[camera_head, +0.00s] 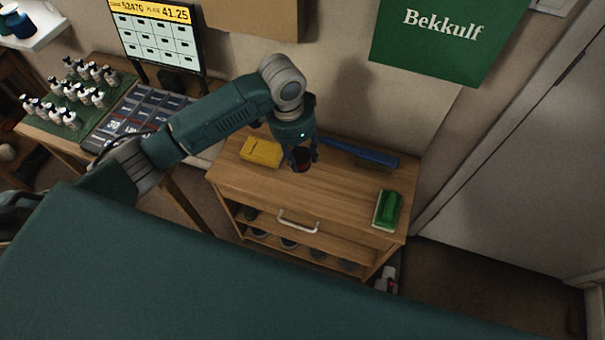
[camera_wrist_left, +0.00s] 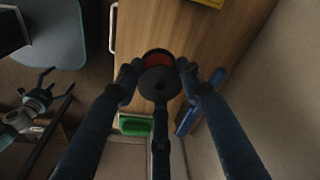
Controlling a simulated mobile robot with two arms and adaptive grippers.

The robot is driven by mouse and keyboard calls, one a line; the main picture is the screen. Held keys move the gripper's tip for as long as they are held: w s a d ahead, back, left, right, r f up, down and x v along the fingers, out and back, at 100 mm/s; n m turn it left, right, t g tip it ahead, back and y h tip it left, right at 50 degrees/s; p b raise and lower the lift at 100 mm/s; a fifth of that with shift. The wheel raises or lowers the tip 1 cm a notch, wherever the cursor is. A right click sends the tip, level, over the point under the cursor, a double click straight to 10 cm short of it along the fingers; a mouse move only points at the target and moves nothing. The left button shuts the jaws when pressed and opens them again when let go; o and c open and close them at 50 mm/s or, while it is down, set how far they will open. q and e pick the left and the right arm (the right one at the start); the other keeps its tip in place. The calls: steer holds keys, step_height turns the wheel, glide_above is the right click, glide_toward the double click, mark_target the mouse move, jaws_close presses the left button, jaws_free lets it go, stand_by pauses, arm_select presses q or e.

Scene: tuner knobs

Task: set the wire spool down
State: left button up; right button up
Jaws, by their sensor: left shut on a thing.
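The wire spool (camera_wrist_left: 160,75), with dark flanges and red wire, is held between the dark blue fingers of my left gripper (camera_wrist_left: 160,82). In the head view, my left gripper (camera_head: 303,157) points down over the wooden cabinet top (camera_head: 335,196), shut on the spool (camera_head: 301,164). The gap between spool and wood is hard to judge, so I cannot tell whether they touch. At the left of the wrist view, what looks like my right gripper (camera_wrist_left: 42,92) hangs off to the side with its fingers spread and nothing seen in them.
On the cabinet top, a yellow block (camera_head: 261,151) lies left of the spool, a blue long-handled tool (camera_head: 360,154) lies behind it, and a green brush (camera_head: 387,210) lies at the right edge. The wood in front of the spool is clear. A wall stands behind.

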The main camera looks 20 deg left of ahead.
mark_target(301, 167)
arm_select(q)
step_height(301, 167, down, 6)
steer(key=shift+r, duration=0.2)
steer(key=shift+f, duration=0.6)
step_height(301, 167, down, 4)
steer(key=shift+r, duration=0.25)
steer(key=shift+f, duration=0.2)
steer(key=o, duration=1.2)
steer(key=shift+f, duration=0.1)
arm_select(e)
steer(key=shift+d, duration=0.2)
steer(key=shift+d, duration=0.1)
